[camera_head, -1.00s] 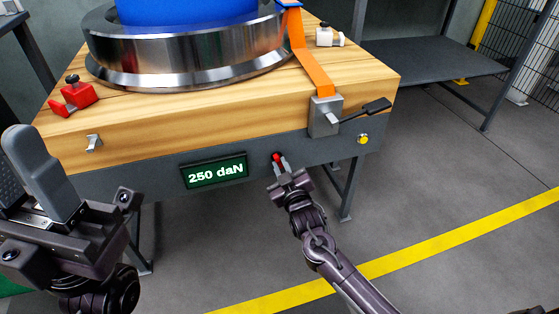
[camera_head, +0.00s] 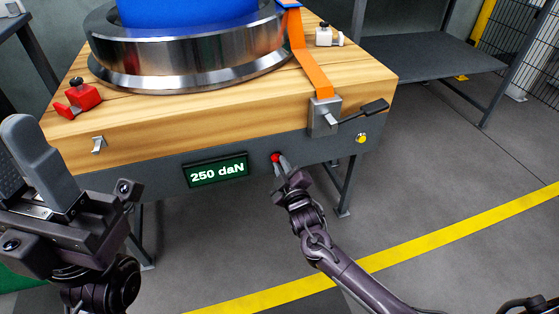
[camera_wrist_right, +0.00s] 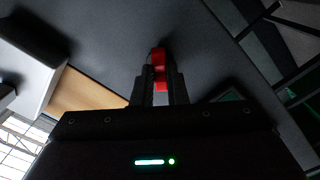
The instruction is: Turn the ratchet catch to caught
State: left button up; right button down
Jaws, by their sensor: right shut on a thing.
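A small red piece (camera_head: 275,158), which I take to be the catch, sits on the grey front rail under the wooden block. My right gripper (camera_head: 281,164) is shut on it; the right wrist view shows the red piece (camera_wrist_right: 158,62) between the two fingers. The fingers hide part of it, and its turned position cannot be read clearly. The steel ratchet (camera_head: 325,116) with its black lever (camera_head: 364,112) is on the block's front face, up and right, holding an orange strap (camera_head: 312,68). My left gripper (camera_head: 22,165) is open and empty at the lower left.
A green display (camera_head: 216,171) reads "250 daN", left of the right gripper. A yellow button (camera_head: 361,138) is on the rail to the right. A steel wheel (camera_head: 190,55), a red clamp (camera_head: 78,98) and a white clamp (camera_head: 326,36) sit on the block. Floor in front is clear.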

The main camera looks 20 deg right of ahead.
jog(key=n+p, duration=0.2)
jog(key=n, duration=0.2)
jog(key=shift+n, duration=0.3)
jog(key=shift+p, duration=0.35)
